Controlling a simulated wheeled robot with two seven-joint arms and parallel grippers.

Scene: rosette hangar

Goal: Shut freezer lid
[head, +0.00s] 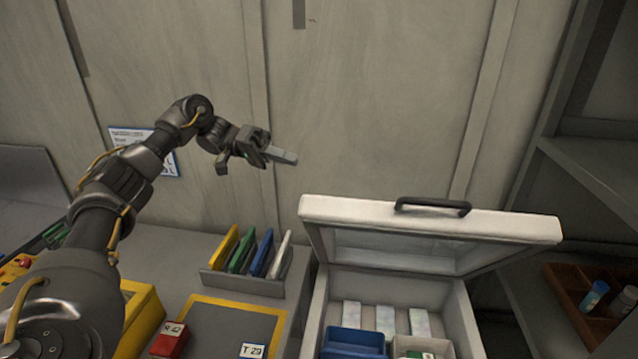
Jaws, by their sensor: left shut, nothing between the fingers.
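The freezer lid (350,213) is a white frame with a clear pane and a black handle (432,206) on its raised edge. It stands open, tilted up over the back of the freezer chest (317,305). Inside the chest are several pale packs, a blue bin (354,343) and a light bin (420,345). My left gripper (290,158) is shut and empty, raised in the air up and to the left of the lid, apart from it. My right gripper is not in the head view.
A rack with yellow, green, blue and white panels (245,255) stands on the bench left of the freezer. A grey mat with a yellow border (222,322) and a red block (169,340) lie in front. A shelf with a brown tray (567,304) stands at right.

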